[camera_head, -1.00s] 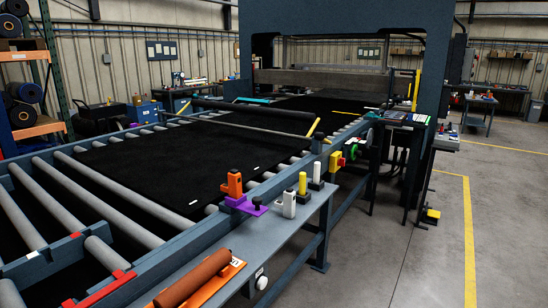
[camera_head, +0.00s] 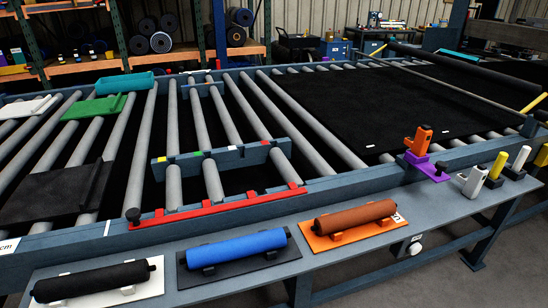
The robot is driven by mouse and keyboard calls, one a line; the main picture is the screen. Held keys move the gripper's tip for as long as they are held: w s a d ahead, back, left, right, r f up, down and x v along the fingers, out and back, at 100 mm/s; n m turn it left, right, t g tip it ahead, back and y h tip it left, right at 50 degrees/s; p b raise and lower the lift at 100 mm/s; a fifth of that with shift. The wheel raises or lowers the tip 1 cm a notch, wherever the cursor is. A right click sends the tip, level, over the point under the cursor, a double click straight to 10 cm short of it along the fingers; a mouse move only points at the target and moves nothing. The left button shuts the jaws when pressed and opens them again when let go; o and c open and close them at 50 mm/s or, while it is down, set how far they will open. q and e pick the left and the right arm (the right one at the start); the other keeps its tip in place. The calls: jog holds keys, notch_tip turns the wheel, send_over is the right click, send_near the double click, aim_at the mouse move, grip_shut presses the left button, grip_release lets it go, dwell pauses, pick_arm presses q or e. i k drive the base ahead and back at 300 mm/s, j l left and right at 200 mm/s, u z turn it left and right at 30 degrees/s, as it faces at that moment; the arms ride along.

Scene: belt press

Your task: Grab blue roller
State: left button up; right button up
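The blue roller (camera_head: 237,249) lies on a black base plate (camera_head: 190,276) on the grey side shelf along the front of the roller conveyor. It sits between a black roller (camera_head: 95,282) on a white base to its left and an orange-brown roller (camera_head: 355,217) on an orange base to its right. Its blue barrel is fully visible, with dark ends resting on small supports. Nothing touches it from above. Neither of my grippers is in view.
The side shelf (camera_head: 300,268) also carries a grey-white holder (camera_head: 472,182) and yellow and white handles at right. An orange tool (camera_head: 418,146) stands on a purple mount on the conveyor rail. A red bar (camera_head: 217,207) lies along the near rail. A black sheet (camera_head: 390,105) covers the rollers.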

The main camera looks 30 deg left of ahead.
aim_at(200, 258)
jog(key=u, duration=1.3)
